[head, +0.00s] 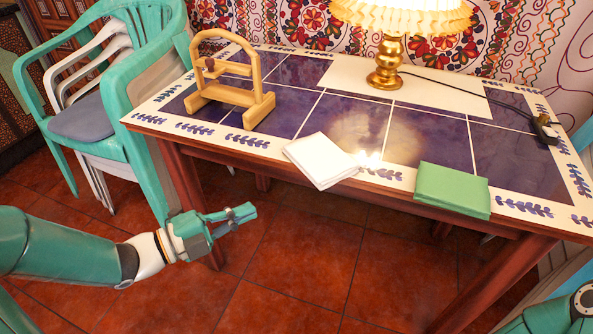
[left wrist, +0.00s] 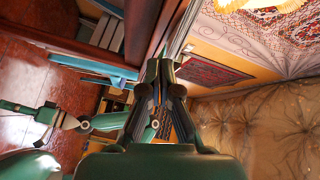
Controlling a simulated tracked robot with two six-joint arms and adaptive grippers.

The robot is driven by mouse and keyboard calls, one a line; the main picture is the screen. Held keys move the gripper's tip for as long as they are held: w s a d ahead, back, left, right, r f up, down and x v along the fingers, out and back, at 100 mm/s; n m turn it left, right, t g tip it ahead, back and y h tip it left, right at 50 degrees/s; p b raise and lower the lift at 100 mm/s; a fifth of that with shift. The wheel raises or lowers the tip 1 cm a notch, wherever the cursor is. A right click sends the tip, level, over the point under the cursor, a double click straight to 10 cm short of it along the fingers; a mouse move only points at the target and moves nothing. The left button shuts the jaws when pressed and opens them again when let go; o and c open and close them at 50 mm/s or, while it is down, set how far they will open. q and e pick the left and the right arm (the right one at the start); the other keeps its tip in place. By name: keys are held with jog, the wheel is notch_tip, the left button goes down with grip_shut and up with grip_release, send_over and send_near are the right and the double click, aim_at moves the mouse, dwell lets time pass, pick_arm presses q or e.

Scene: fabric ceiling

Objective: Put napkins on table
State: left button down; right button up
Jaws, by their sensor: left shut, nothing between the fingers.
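A white napkin (head: 321,160) lies on the tiled table (head: 345,85) near its front edge, its corner reaching slightly over the edge. A green napkin (head: 452,189) lies folded at the front edge, further right. A wooden napkin holder (head: 231,83) stands upright on the table's left part and looks empty. My left gripper (head: 247,212) is shut and empty, in front of the table and below its top, left of the white napkin. Its closed fingers show in the left wrist view (left wrist: 160,72). My right arm shows at the lower right corner of the head view; its gripper is out of view.
A lamp (head: 389,62) with a brass base stands at the back on a white runner (head: 440,92). Its cord runs right to a dark plug (head: 546,129). Stacked green and white chairs (head: 120,120) stand left of the table. The table's middle is clear.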

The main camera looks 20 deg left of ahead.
pick_arm(q)
jog(key=s+r+m+g+h, duration=0.1)
jog(key=s+r+m+h, duration=0.1)
jog(key=s+r+m, duration=0.15)
jog(key=m, duration=0.2)
send_near(311, 178)
jog(key=shift+n, duration=0.25)
jog(key=x, duration=0.6)
jog(key=shift+s+d, duration=0.2)
jog(key=shift+d, duration=0.1)
jog(key=shift+w, duration=0.5)
